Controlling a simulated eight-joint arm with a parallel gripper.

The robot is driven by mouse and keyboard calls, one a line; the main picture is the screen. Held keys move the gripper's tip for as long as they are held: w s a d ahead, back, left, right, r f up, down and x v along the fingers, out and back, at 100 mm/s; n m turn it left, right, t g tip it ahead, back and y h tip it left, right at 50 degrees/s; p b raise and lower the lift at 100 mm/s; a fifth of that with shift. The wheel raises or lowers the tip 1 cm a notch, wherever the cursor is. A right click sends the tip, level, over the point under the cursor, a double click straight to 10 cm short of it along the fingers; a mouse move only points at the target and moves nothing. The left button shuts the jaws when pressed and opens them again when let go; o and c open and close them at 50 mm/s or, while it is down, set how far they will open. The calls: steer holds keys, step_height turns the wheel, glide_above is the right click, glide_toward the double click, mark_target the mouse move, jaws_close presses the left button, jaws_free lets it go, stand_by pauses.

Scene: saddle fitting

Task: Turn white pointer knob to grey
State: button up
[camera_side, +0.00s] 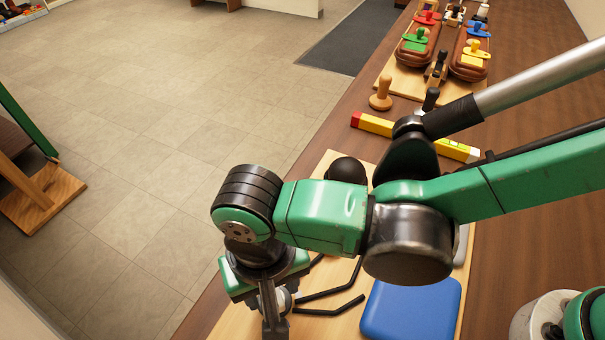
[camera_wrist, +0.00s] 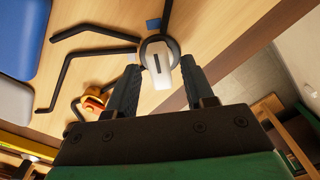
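The white pointer knob (camera_wrist: 159,65) sits on a dark round base on the wooden board. In the wrist view its white body, with a dark slot line, lies between the fingertips of my gripper (camera_wrist: 160,66). The fingers are apart, one on each side of the knob, with small gaps visible. In the side view my gripper (camera_side: 272,318) points down at the board, and part of the white knob (camera_side: 285,299) shows beside a finger.
Bent black rods (camera_side: 330,306) lie close to the knob. A blue block (camera_side: 411,312) is on the board (camera_side: 322,172). An orange-yellow piece (camera_wrist: 94,102) is left of the gripper in the wrist view. A yellow level (camera_side: 375,125) and wooden peg (camera_side: 381,95) are farther back.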

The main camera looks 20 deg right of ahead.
jaws_close()
steer(key=shift+n, duration=0.3)
steer(key=n, duration=0.3)
steer(key=shift+n, duration=0.3)
steer(key=n, duration=0.3)
steer(key=shift+n, duration=0.3)
steer(key=n, duration=0.4)
steer(key=shift+n, duration=2)
steer(key=shift+o, duration=1.3)
jaws_free()
